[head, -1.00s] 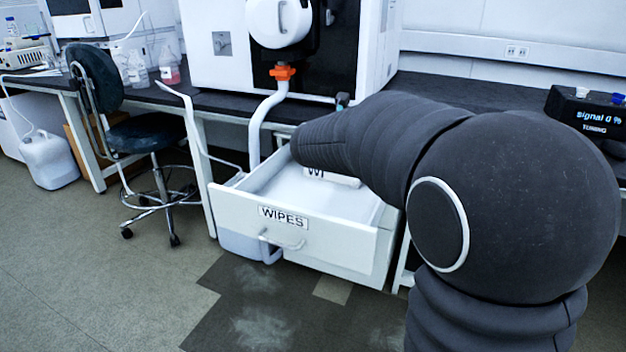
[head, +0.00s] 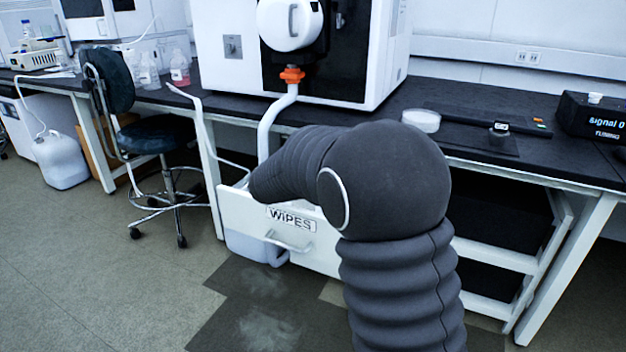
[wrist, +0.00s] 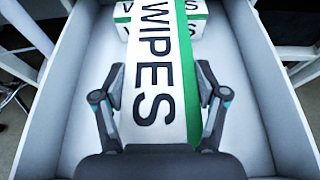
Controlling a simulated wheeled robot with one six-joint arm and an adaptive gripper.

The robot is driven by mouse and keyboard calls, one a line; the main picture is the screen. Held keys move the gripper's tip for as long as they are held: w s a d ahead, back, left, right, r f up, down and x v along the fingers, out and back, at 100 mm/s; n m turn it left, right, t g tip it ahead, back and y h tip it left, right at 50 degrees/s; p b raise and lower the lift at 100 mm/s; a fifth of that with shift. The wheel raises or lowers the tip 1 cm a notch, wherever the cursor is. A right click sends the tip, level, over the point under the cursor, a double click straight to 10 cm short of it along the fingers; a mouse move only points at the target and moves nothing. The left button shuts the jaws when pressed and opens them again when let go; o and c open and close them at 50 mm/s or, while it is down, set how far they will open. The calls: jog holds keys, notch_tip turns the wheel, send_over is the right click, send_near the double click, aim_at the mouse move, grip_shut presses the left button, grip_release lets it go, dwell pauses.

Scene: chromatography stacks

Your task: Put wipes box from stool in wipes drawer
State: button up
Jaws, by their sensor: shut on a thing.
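The wipes drawer (head: 240,215) is pulled open under the bench, with a WIPES label and a handle on its front. In the wrist view its white side wall (wrist: 283,115) and floor surround my gripper (wrist: 160,78). My gripper is shut on a white and green wipes box (wrist: 150,105), with a finger on each side of it. The held box is over or in the drawer; I cannot tell if it touches the floor. A second wipes box (wrist: 201,22) lies at the far end of the drawer. In the head view my arm hides the gripper and both boxes.
A blue stool chair (head: 150,135) stands left of the drawer. A white hose (head: 270,125) hangs from the instrument (head: 385,60) close behind the drawer. An open shelf (head: 505,235) is to the right under the bench. The floor in front is clear.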

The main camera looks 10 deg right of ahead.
jog(key=shift+f, duration=0.4)
jog(key=shift+f, duration=0.1)
jog(key=shift+f+b, duration=0.35)
jog(key=shift+b, duration=0.05)
jog(key=shift+f, duration=0.2)
jog(key=o, duration=1.4)
jog(key=shift+c, duration=0.2)
jog(key=shift+r, duration=0.15)
